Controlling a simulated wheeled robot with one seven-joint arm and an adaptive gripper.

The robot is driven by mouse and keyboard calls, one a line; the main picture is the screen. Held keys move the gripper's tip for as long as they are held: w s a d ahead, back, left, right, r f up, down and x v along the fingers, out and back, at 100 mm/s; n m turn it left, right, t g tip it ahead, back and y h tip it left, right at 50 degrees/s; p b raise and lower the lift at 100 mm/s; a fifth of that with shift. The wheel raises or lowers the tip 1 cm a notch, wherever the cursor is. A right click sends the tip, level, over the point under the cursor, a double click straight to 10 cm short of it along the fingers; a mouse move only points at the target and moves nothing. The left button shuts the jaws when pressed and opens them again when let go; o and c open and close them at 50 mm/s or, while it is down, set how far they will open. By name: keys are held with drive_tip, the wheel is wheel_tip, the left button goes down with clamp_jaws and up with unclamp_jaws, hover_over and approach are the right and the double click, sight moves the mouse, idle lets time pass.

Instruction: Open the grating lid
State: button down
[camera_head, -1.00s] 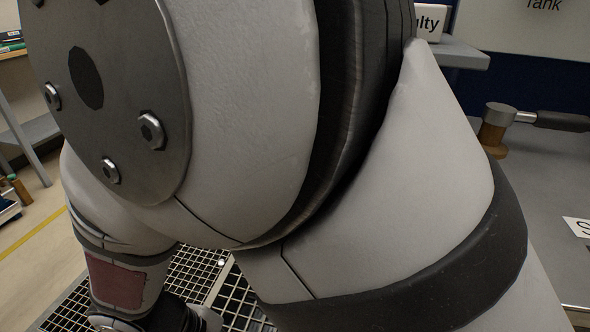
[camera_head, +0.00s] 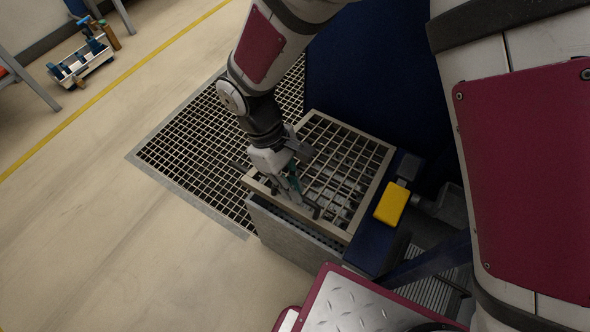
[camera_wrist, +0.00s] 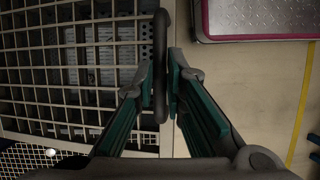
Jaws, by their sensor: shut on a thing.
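The grating lid (camera_head: 372,195) is a pale square frame with crossing bars, beside the floor grating in the head view. It also fills the left of the wrist view (camera_wrist: 70,85). Its dark handle (camera_wrist: 161,50) runs along the lid's edge in the wrist view. My gripper (camera_wrist: 167,88) is shut on this handle, with one finger on each side. In the head view my gripper (camera_head: 302,195) is at the lid's front edge, hiding most of the handle. A grey box wall (camera_head: 285,232) is below the lid. I cannot tell whether the lid is slightly raised.
A floor grating (camera_head: 185,140) lies left of the lid. A yellow block (camera_head: 391,204) is close to the lid's right edge. A dark blue panel (camera_head: 365,65) stands behind. A tool tray (camera_head: 82,60) sits far left. The floor at front left is free.

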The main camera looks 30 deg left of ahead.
drive_tip(key=w+r+p, duration=0.5)
drive_tip(key=w+r, duration=0.1)
drive_tip(key=r, duration=0.2)
drive_tip(key=shift+d+r+p, duration=0.15)
drive_tip(key=shift+d+p, duration=0.1)
drive_tip(key=shift+p, duration=0.05)
drive_tip(key=c, duration=1.7)
unclamp_jaws()
drive_tip(key=shift+o, duration=0.2)
drive_tip(key=shift+s, duration=0.1)
drive_tip(key=v, duration=1.2)
